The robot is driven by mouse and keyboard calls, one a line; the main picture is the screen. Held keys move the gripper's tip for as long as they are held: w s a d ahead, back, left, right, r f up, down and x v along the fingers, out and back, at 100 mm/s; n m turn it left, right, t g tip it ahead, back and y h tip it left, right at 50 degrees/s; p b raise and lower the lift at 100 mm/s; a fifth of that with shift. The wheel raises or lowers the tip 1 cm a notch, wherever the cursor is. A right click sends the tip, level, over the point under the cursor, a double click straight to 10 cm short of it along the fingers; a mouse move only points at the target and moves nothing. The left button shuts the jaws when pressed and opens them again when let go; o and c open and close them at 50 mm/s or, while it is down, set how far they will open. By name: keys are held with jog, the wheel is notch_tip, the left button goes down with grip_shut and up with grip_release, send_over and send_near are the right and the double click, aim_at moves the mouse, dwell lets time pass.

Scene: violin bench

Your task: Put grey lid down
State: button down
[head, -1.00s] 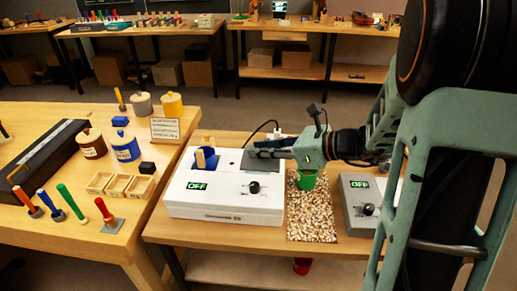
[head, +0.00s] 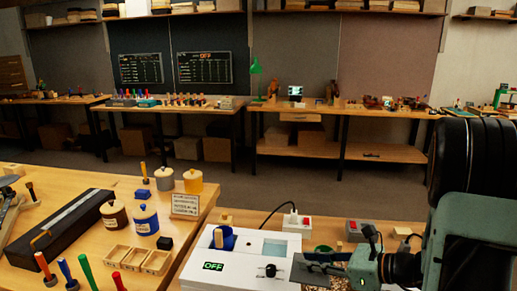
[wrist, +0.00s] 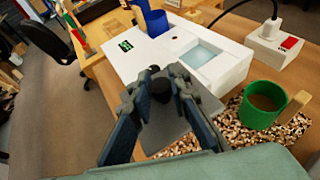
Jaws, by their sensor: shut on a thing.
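My gripper (wrist: 160,88) is shut on the black knob of the grey lid (wrist: 166,128), a flat plate, in the wrist view. In the head view, my gripper (head: 345,257) and the lid (head: 318,272) are at the lower right, by the right side of the white machine (head: 230,251). The lid appears held above the bench, but its exact height is hard to tell. The machine's pale blue basin (wrist: 203,56) is uncovered. Its display reads OFF. My fingers hide part of the lid.
A green mug (wrist: 263,101) with brown contents stands on a speckled mat (wrist: 290,132) right of the machine. A blue holder (wrist: 151,18) is in the machine. A socket box (wrist: 271,44) with a cord is behind. Jars and small trays crowd the left table.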

notch_tip(320, 180, up, 5)
jog(key=p, duration=0.7)
jog(key=shift+a+f, duration=0.15)
jog(key=shift+f, duration=0.05)
jog(key=r+p, duration=0.1)
jog(key=p, duration=0.3)
jog(key=shift+r, duration=0.2)
